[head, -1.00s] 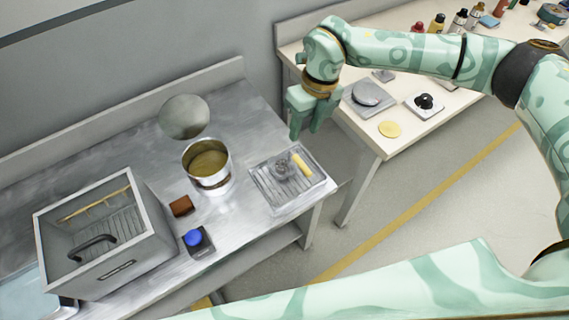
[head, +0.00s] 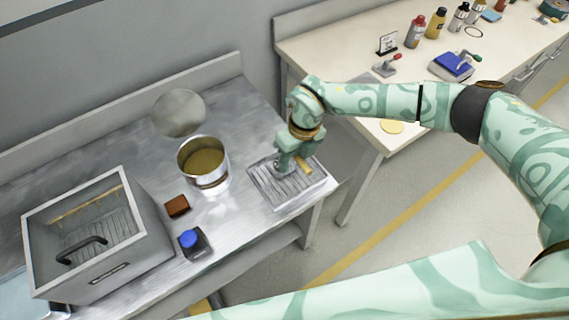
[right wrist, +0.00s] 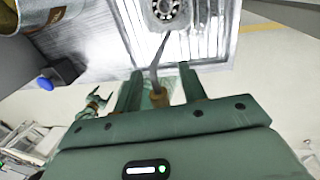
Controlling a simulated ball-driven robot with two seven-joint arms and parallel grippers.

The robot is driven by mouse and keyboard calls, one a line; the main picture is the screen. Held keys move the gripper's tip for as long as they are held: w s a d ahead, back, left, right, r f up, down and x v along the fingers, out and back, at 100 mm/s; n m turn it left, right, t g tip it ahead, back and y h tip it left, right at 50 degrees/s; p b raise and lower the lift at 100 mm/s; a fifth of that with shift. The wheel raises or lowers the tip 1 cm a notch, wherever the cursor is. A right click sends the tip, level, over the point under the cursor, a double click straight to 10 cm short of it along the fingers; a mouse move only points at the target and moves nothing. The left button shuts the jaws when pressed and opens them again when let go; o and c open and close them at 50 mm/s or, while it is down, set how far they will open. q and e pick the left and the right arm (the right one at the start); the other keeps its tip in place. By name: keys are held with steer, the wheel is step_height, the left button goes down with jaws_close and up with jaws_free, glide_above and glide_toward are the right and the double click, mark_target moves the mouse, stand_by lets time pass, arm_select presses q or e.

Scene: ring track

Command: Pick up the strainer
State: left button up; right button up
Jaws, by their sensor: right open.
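The strainer shows in the right wrist view as a round perforated head (right wrist: 165,10) with a thin metal stem and a yellow-brown handle (right wrist: 158,97). It lies on a grooved metal tray (head: 287,197) at the right end of the steel counter. My right gripper (head: 285,160) is low over the tray and hides much of the strainer in the head view; the yellow handle (head: 304,165) shows beside it. In the right wrist view the open fingers (right wrist: 160,85) stand either side of the handle. A small green pronged shape at the lower left may be my left gripper.
A metal pot (head: 205,163) with yellowish contents stands left of the tray. A brown block (head: 177,206), a blue-knobbed box (head: 190,243) and a grey open-topped bin (head: 125,260) are further left. A cream table (head: 345,50) with bottles (head: 415,32) is behind on the right.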

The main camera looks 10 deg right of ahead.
steer(key=shift+r, duration=0.15)
jaws_close()
